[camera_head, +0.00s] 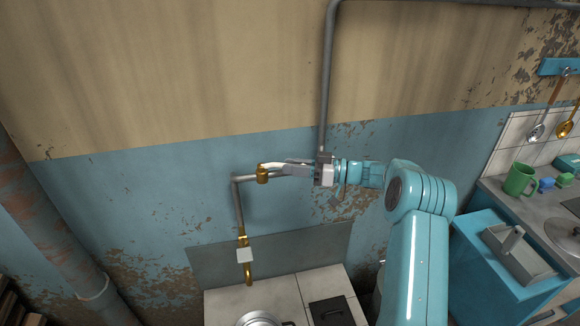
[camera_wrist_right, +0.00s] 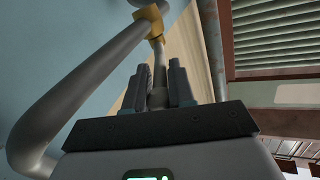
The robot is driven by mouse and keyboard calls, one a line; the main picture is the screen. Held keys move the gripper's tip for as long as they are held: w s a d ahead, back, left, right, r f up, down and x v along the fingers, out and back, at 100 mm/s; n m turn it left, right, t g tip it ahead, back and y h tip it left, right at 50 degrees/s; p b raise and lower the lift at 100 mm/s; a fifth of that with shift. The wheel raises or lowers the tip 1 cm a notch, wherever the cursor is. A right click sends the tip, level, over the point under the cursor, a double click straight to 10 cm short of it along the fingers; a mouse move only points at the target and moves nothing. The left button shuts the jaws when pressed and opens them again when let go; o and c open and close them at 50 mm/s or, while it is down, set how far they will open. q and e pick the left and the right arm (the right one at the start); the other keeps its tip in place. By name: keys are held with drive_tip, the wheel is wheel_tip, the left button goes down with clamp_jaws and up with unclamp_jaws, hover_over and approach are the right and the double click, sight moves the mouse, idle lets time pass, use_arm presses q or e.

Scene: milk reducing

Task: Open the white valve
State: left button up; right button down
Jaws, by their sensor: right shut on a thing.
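The white valve's lever (camera_head: 270,166) sits on a brass fitting (camera_head: 262,176) on the grey wall pipe. The lever points right along the pipe, toward my right gripper (camera_head: 292,168). The right gripper is shut on the lever's free end, in front of the blue wall. In the right wrist view the fingers (camera_wrist_right: 159,90) stand on either side of the grey-looking lever (camera_wrist_right: 158,98), with brass parts (camera_wrist_right: 157,38) beyond. The fingers hide part of the lever's end. My left gripper is not in view.
A grey pipe (camera_head: 238,207) runs down to a pale block (camera_head: 245,255) with brass ends. A vertical pipe (camera_head: 326,80) rises behind my gripper. A tiled top (camera_head: 285,293) with a pot lid (camera_head: 258,318) lies below. A counter with a green mug (camera_head: 519,180) is at right.

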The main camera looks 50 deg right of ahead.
drive_tip(key=shift+r, duration=0.15)
drive_tip(key=c, duration=1.1)
unclamp_jaws()
drive_tip(key=shift+s+d, duration=0.2)
drive_tip(key=b+v, duration=0.3)
drive_tip(key=v, duration=1.2)
drive_tip(key=shift+s+b, duration=0.4)
drive_tip(key=shift+d, duration=0.1)
